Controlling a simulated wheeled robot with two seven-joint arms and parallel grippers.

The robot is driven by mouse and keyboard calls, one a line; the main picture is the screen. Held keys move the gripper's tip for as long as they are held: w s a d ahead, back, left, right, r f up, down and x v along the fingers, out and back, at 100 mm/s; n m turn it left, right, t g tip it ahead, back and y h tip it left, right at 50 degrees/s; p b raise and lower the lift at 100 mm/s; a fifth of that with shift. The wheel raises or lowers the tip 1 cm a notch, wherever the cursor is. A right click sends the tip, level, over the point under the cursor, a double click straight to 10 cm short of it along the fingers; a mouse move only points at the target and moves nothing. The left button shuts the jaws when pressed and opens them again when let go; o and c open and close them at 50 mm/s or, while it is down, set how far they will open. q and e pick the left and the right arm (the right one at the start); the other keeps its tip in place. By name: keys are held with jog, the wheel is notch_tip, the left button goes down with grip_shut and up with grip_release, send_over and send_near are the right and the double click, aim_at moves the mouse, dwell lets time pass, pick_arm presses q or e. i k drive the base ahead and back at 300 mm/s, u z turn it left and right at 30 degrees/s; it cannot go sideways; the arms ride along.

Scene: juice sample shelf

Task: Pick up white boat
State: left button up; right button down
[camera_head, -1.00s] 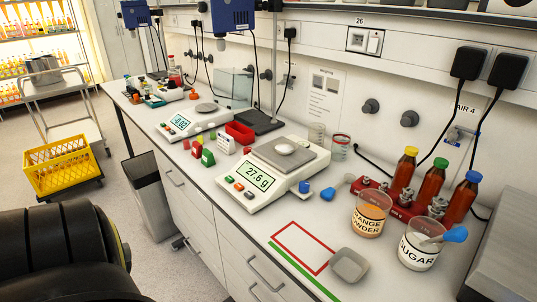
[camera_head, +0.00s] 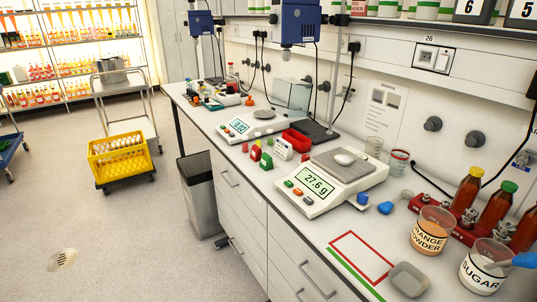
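A small white boat (camera_head: 344,159) sits on the grey square pan of the nearer balance (camera_head: 325,185), whose display reads 27.6 g. A grey, shallow, rounded-square dish (camera_head: 409,279) lies on the counter at the lower right, beside a red-outlined rectangle (camera_head: 361,257). Neither of my grippers shows in this view, so their distance from the boat cannot be seen.
Tubs marked orange powder (camera_head: 431,232) and sugar (camera_head: 483,267) stand at the right, before amber bottles (camera_head: 466,190). The floor at left is mostly open.

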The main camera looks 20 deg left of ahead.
aim_at(345, 158)
jog(key=u, duration=1.25)
jog(key=k, duration=0.55)
jog(key=z, duration=0.85)
jog(key=i, duration=0.85)
jog(key=z, duration=0.05)
